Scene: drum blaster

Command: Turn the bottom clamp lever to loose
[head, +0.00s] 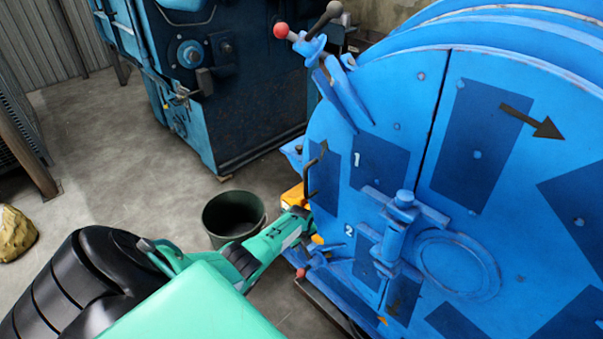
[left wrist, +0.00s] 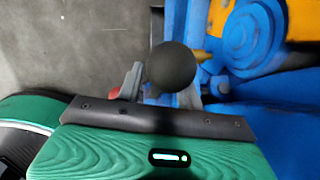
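The bottom clamp lever (head: 318,257) is a blue fitting at the lower left edge of the big blue drum door. Its red ball (head: 300,273) shows just below my left gripper (head: 308,232), which reaches it from the left. In the left wrist view a black ball knob (left wrist: 171,67) sits in front of my left gripper (left wrist: 167,85). A grey finger stands left of the knob, apart from the middle, so the gripper looks open. The knob hides much between the fingers, and contact is unclear. The red ball (left wrist: 115,92) is partly hidden. My right gripper is out of view.
The top clamp lever (head: 335,80), with a red and a black ball, is at the door's upper left. A dark bucket (head: 233,216) stands on the floor beyond my arm. A blue machine (head: 225,90) stands behind.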

